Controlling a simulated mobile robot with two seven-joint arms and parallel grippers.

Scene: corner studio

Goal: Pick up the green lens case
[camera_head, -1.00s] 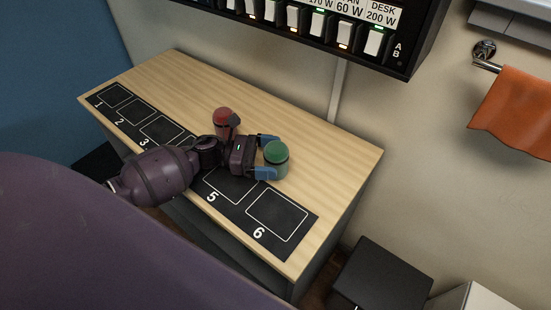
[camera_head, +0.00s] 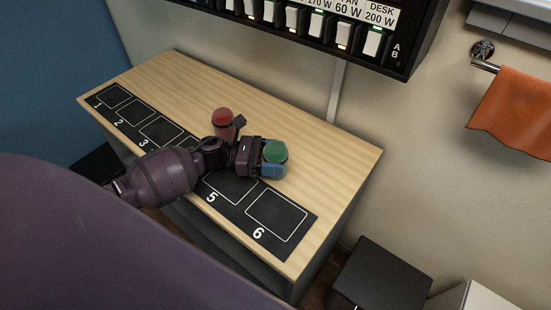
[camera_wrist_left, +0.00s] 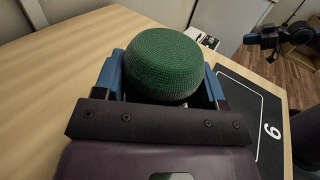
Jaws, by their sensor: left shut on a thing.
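The green lens case (camera_head: 275,151) has a round green top and stands upright over the wooden bench, behind the numbered strip near squares 5 and 6. My left gripper (camera_head: 272,164) is shut on it, with blue fingers at its sides. In the left wrist view the green lens case (camera_wrist_left: 162,62) fills the space between the two blue fingers of my left gripper (camera_wrist_left: 160,85). Its lower part is hidden behind the gripper. I cannot tell whether its base touches the bench.
A red-topped case (camera_head: 222,118) stands on the bench (camera_head: 310,142) just behind my left wrist. A black strip (camera_head: 296,243) with numbered squares runs along the front edge. A switch panel (camera_head: 400,58) hangs on the wall above. The bench's right end is clear.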

